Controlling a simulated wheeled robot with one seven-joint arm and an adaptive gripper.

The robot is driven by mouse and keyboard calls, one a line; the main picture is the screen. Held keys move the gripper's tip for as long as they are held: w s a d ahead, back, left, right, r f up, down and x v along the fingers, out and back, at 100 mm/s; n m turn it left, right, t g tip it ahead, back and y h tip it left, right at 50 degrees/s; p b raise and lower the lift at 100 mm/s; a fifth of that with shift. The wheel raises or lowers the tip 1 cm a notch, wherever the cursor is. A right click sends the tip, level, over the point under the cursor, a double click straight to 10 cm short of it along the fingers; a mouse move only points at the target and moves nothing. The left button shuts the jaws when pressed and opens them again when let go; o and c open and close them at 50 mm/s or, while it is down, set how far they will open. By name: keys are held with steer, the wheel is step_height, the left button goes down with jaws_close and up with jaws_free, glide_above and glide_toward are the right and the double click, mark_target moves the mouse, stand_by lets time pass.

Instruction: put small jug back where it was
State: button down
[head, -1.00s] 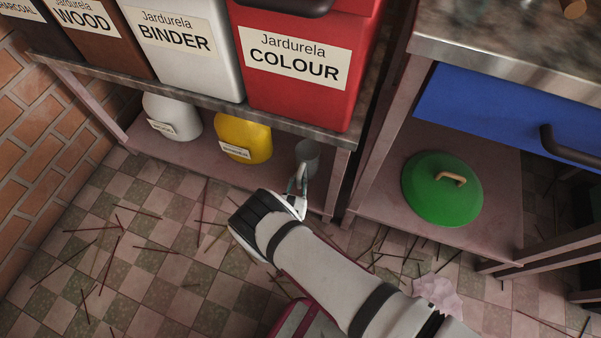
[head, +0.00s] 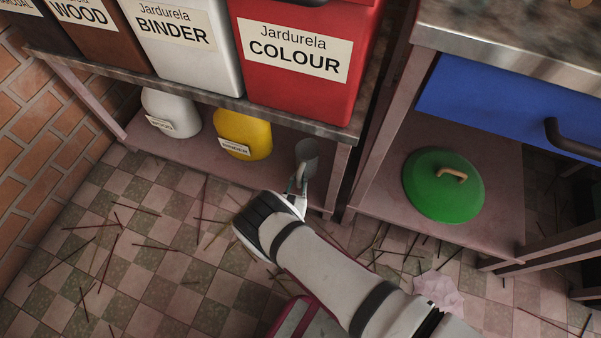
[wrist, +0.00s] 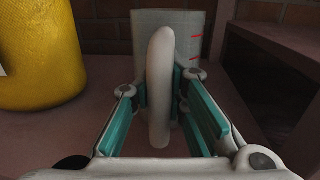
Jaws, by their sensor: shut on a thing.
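The small jug (head: 308,155) is a grey cup-like vessel with a handle, at the right end of the low shelf under the containers. It looks upright. In the wrist view the jug (wrist: 185,40) shows red marks on its side, and its pale handle (wrist: 160,85) stands between my fingers. My gripper (head: 299,188) is shut on that handle, in front of the shelf's front edge; it also shows in the wrist view (wrist: 161,98). I cannot tell whether the jug's base touches the shelf, as the handle and fingers hide part of it.
A yellow jar (head: 243,132) stands left of the jug, with a white jar (head: 170,112) farther left. The upper shelf with the red COLOUR bin (head: 300,85) is above. A shelf post stands close on the right. A green lid (head: 442,185) lies on the neighbouring shelf.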

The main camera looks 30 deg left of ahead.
steer(key=shift+f, duration=0.25)
steer(key=c, duration=1.5)
jaws_free()
steer(key=shift+v, duration=3.75)
steer(key=shift+d+f, duration=0.1)
